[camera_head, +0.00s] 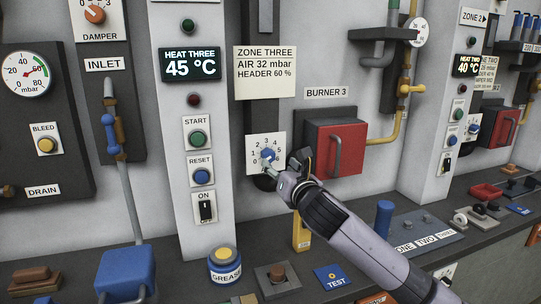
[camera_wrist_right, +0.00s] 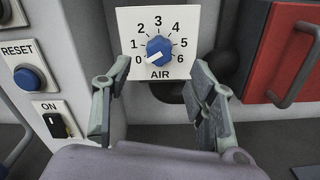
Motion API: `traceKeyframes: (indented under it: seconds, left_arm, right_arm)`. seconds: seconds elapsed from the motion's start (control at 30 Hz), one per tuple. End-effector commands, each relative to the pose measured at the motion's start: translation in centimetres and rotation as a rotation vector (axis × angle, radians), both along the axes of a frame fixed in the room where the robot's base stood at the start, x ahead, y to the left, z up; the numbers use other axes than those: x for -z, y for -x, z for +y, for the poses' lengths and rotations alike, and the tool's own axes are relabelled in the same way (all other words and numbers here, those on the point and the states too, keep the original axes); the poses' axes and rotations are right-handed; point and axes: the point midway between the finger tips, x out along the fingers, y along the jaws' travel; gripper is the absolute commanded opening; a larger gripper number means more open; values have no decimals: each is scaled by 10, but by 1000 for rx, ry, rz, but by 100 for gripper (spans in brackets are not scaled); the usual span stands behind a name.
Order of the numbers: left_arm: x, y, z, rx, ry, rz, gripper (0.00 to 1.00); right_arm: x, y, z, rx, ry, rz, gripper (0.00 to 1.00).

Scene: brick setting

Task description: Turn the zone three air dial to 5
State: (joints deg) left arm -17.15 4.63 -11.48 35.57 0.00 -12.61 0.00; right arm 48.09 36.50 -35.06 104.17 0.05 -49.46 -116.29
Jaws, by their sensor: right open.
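The zone three air dial is a blue round knob (camera_wrist_right: 159,50) on a white plate marked 0 to 6 and AIR. Its white pointer line faces lower left, at about the 0. In the head view the knob (camera_head: 268,155) shows just beyond my right gripper (camera_head: 279,175). The right gripper is open and empty, and its fingers (camera_wrist_right: 157,92) stand apart, below and to either side of the knob, in the wrist view. I see no contact with the knob. My left gripper is not in view.
A red burner box (camera_head: 335,147) with a handle is close to the right of the dial. START (camera_head: 197,139), RESET (camera_head: 202,176) and an ON switch (camera_head: 206,208) are to the left. A zone three card (camera_head: 265,73) reads AIR 32 mbar. A cluttered ledge runs below.

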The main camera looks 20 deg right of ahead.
Motion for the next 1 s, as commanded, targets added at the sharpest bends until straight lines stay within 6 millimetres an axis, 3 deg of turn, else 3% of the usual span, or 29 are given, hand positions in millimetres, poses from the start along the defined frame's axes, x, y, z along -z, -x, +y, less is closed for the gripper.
traceKeyframes:
  seconds: [0.2,0.4,0.87,1.0]
  left_arm:
    - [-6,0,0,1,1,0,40]
    - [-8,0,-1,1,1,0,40]
    - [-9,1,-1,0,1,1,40]
    - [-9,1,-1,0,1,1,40]
  right_arm:
    - [-2,-42,2,1,-3,0,52]
    - [-1,-68,2,1,-2,0,52]
    - [0,-78,2,0,-1,0,52]
    - [0,-78,2,0,-1,0,44]
